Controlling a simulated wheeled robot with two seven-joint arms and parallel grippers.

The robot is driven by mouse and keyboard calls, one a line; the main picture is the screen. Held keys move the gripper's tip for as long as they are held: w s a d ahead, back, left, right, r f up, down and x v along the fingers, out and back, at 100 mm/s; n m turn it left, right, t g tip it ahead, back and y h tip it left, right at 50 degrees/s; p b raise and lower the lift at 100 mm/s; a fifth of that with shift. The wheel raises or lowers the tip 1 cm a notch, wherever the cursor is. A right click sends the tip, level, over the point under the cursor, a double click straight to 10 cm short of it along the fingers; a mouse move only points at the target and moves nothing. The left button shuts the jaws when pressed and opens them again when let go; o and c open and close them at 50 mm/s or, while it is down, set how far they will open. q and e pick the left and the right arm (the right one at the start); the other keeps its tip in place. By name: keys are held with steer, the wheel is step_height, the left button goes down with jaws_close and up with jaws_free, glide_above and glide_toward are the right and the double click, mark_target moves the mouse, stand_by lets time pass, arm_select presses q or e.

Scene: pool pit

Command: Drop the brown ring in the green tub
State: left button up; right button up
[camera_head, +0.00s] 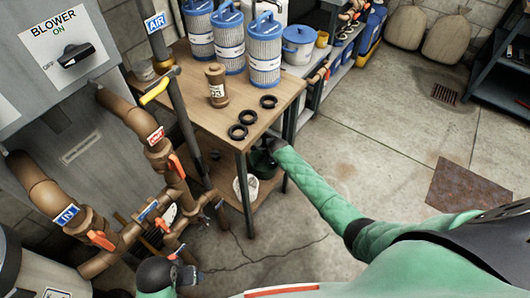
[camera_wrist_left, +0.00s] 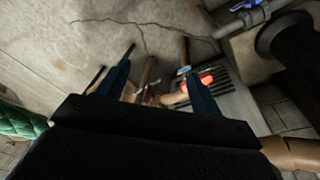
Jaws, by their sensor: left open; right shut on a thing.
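A dark green tub (camera_head: 263,168) sits on the lower shelf of the wooden table, partly covered by the table edge and my right wrist. My right gripper (camera_head: 266,152) is at the tub, just below the tabletop corner. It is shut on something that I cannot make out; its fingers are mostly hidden. Three dark rings (camera_head: 238,132) lie on the tabletop; I cannot pick out a clearly brown one. My left gripper (camera_head: 192,273) is low at the bottom left, near the pipes. In the left wrist view its two fingers (camera_wrist_left: 158,85) stand apart, empty.
The wooden table (camera_head: 205,75) carries blue-and-white filter cartridges (camera_head: 264,50) and a brown bottle (camera_head: 216,85). A white item (camera_head: 246,187) is on its lower shelf. Brown pipes (camera_head: 130,120) with red-handled valves stand at left. The concrete floor (camera_head: 370,130) at right is mostly clear.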

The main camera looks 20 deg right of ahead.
steer(key=shift+f+b, duration=0.35)
steer(key=shift+f, duration=0.35)
steer(key=shift+f+b, duration=0.2)
steer(key=shift+b, duration=0.25)
arm_select(q)
steer(key=d+t+b, duration=0.1)
steer(key=d, duration=0.2)
steer(key=shift+w+f+h+b, duration=0.1)
steer(key=shift+f+h+b, duration=0.05)
steer(key=shift+h+b, duration=0.2)
arm_select(e)
steer(key=shift+f, duration=0.75)
arm_select(q)
steer(key=shift+m, duration=0.3)
arm_select(e)
steer(key=o, duration=1)
